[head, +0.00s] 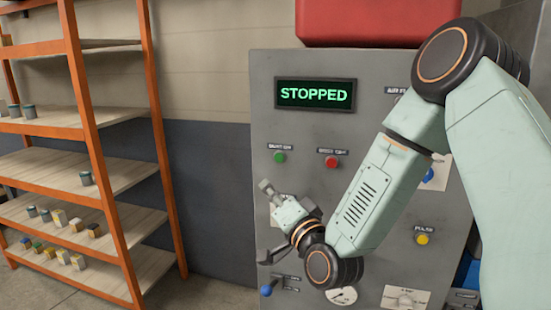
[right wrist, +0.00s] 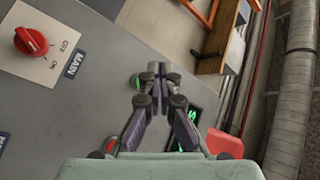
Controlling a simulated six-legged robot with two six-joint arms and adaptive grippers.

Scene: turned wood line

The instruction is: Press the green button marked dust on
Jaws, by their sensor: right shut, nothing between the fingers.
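The green button (head: 279,157) sits on the grey panel (head: 262,110) below the display, under a small label that looks like "dust on". In the right wrist view the green button (right wrist: 136,82) shows beside my fingertips, partly hidden by a finger. My right gripper (head: 266,187) is shut and empty, a little below and left of the button in the head view. Its fingers (right wrist: 155,70) are together in the right wrist view. A gap to the panel cannot be judged. My left gripper is not in view.
A red button (head: 331,162) sits right of the green one. The display (head: 315,94) reads "STOPPED". A red switch (right wrist: 30,40) is marked "MAIN". Orange shelving (head: 85,120) stands left.

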